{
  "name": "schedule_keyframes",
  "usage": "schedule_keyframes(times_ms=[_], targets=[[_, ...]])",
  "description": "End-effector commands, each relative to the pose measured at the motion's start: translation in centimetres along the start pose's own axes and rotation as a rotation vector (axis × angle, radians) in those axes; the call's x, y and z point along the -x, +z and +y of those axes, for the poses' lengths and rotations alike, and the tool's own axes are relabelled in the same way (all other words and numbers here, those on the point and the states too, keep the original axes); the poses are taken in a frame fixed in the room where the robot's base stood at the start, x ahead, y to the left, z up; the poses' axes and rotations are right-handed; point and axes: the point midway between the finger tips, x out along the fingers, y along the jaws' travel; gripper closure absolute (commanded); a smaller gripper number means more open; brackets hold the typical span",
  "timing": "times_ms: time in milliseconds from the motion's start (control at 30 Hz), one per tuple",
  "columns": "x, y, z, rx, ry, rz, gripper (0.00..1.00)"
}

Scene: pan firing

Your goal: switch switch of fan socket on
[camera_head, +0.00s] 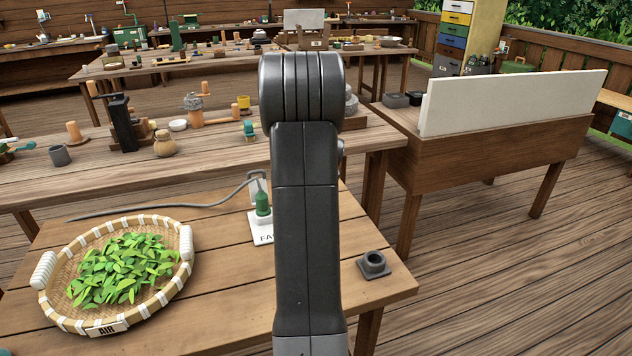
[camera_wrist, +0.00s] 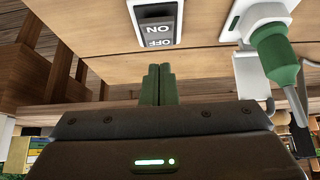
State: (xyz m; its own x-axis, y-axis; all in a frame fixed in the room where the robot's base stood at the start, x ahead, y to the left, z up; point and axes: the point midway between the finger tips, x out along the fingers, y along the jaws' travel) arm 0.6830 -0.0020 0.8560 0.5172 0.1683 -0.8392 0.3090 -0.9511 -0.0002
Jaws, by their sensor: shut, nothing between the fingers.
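The switch (camera_wrist: 157,22) is a dark grey rocker in a white frame, marked ON and OFF, upside down at the top of the wrist view. My gripper (camera_wrist: 159,72) has its two green fingers pressed together and empty. Its fingertips sit just below the OFF end of the switch in the picture; a gap shows between them. A white socket with a green plug (camera_wrist: 275,52) is to the right in the wrist view. The green plug (camera_head: 263,203) also shows in the head view beside a partly covered label (camera_head: 262,237). My arm hides the switch and gripper there.
A woven basket (camera_head: 184,282) of green leaves, labelled AIR, stands at the left of the near table. A grey cable (camera_head: 160,206) runs behind it. A small grey square holder (camera_head: 374,264) sits near the right edge. Bare wood lies between the basket and my arm.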

Motion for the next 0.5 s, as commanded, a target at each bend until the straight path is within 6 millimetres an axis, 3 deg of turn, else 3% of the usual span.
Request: schedule_keyframes(times_ms=[200,500], targets=[[-2.7,1.9,0.0,-0.001,0.000,-0.002,1.00],[-3.7,2.9,0.0,0.000,0.001,0.001,1.00]])
